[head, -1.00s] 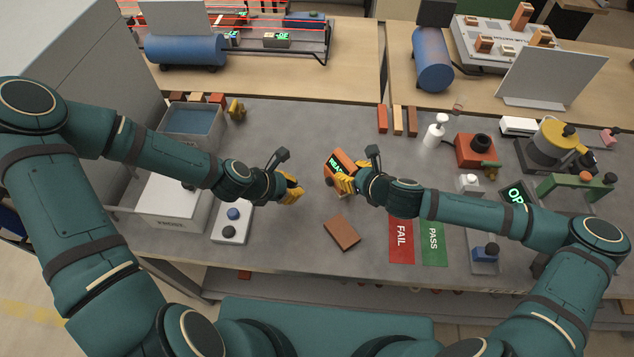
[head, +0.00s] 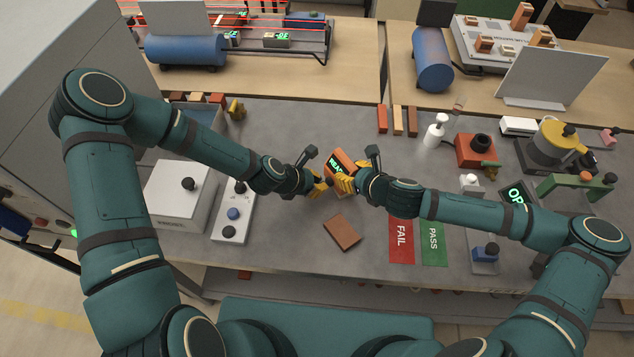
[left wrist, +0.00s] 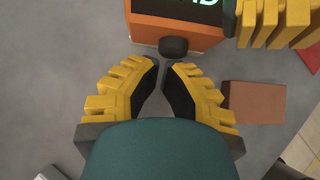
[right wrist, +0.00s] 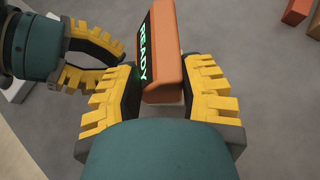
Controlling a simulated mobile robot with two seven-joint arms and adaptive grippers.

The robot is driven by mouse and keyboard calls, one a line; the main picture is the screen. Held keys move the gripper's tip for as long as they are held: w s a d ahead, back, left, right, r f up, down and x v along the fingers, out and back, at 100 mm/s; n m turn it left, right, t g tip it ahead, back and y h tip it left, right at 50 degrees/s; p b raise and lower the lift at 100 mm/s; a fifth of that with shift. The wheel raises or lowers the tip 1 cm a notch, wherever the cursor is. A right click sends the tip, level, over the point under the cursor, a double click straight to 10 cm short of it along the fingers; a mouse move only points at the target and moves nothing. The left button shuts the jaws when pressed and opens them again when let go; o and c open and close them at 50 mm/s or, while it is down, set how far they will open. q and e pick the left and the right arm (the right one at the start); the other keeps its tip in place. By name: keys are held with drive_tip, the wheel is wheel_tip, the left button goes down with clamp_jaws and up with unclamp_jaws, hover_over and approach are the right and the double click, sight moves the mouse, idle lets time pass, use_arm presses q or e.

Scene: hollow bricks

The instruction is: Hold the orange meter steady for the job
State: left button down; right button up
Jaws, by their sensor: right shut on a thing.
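The orange meter (head: 343,159) has a dark screen with green "READY" text (right wrist: 145,48). It also shows at the top of the left wrist view (left wrist: 150,30), with a black knob (left wrist: 173,47) on its near side. My right gripper (head: 347,182) is shut on the meter, with one finger on each side in the right wrist view (right wrist: 160,98). My left gripper (head: 326,187) is empty, its fingertips slightly apart just short of the knob in the left wrist view (left wrist: 162,66). Contact with the knob cannot be made out.
A brown brick (head: 341,232) lies on the grey bench in front of the meter. Red FAIL (head: 401,240) and green PASS (head: 433,238) mats lie to its right. A control box with buttons (head: 234,211) and a white box (head: 181,200) stand at left. Bench behind the meter is clear.

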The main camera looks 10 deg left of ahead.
use_arm(q)
drive_tip(key=shift+w+d, duration=0.6)
drive_tip(key=shift+d, duration=0.2)
use_arm(e)
drive_tip(key=shift+s+f, duration=0.1)
drive_tip(key=shift+f, duration=0.05)
use_arm(q)
drive_tip(key=s+a, duration=0.2)
drive_tip(key=a, duration=0.1)
drive_tip(key=shift+s+a+r, duration=0.1)
drive_tip(key=shift+s+a, duration=0.05)
drive_tip(key=shift+s, duration=0.05)
drive_tip(key=v, duration=1)
drive_tip(key=shift+s, duration=0.15)
use_arm(e)
drive_tip(key=o, duration=1)
drive_tip(key=shift+o, duration=0.2)
